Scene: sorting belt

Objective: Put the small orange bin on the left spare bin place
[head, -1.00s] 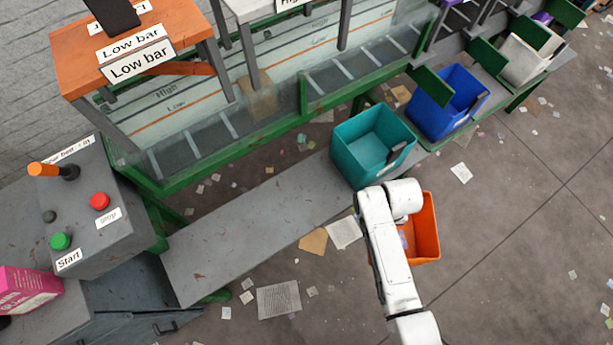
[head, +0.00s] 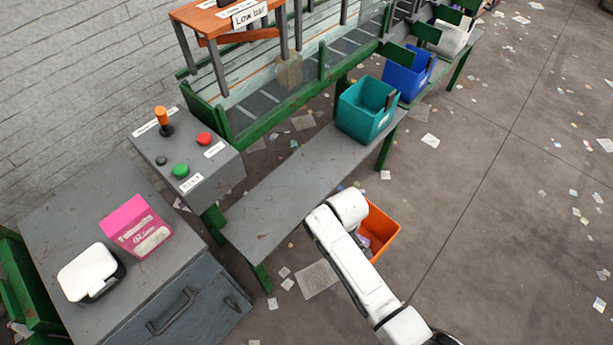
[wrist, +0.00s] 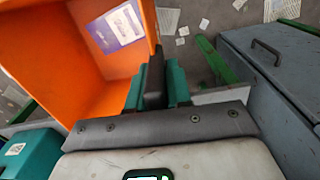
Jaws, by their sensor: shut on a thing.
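The small orange bin (head: 384,228) hangs beside my arm in the head view, out from the long grey bench and above the floor. It also fills the upper left of the wrist view (wrist: 50,60), where a purple-and-white packet (wrist: 117,25) shows inside it. My gripper (wrist: 160,85) is shut on the bin's wall, with a dark pad and green fingers at the rim. In the head view my white arm hides the gripper. The grey bench (head: 290,190) has a bare stretch to the left of the teal bin. I cannot tell where the left spare place is marked.
A teal bin (head: 362,112) and a blue bin (head: 408,76) stand along the bench. A control box (head: 190,160) with buttons and a lever stands at its left end. A grey cabinet (head: 190,310) holds a pink box (head: 138,228) and a white-topped container (head: 90,272). Papers litter the floor.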

